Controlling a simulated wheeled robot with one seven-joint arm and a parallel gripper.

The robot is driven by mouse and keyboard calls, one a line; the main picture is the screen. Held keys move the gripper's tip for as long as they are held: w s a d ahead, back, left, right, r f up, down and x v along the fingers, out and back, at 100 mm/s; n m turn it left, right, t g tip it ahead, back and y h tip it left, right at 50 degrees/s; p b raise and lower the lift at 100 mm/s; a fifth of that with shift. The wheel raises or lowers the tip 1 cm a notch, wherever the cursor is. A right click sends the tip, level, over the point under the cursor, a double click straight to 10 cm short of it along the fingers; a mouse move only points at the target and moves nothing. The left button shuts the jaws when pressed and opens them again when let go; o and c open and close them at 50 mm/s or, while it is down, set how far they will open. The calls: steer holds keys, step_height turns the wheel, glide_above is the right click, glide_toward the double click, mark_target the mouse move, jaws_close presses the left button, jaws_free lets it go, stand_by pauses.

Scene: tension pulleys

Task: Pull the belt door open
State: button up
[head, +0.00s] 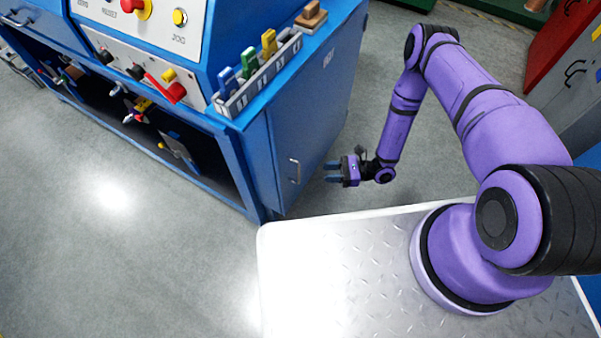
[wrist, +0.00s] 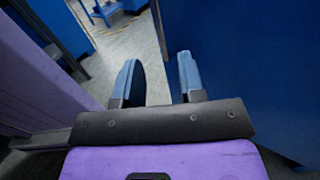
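A blue door panel (head: 312,105) forms the right side of the blue cabinet and looks closed. Small lettering near its top is too small to read, so I cannot be sure it is the belt door. A small grey handle (head: 295,170) sits on its lower part. My gripper (head: 332,172) is a short way right of the handle, apart from it, with its fingers pointing left. In the wrist view my gripper (wrist: 158,80) shows two blue fingers spread apart with nothing between them. A plain blue surface (wrist: 250,70) fills the right there; no handle shows.
The blue cabinet (head: 235,150) has an open lower bay and a control panel with buttons and levers. A rack of coloured clips (head: 258,75) stands on its ledge. My metal-plated base fills the lower right. Grey floor (head: 110,240) is clear at left. Red and grey cabinets (head: 565,60) stand far right.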

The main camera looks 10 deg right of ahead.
mark_target(299, 182)
steer(key=a, duration=1)
steer(key=shift+w+a, duration=0.3)
steer(key=shift+w, duration=0.1)
jaws_close()
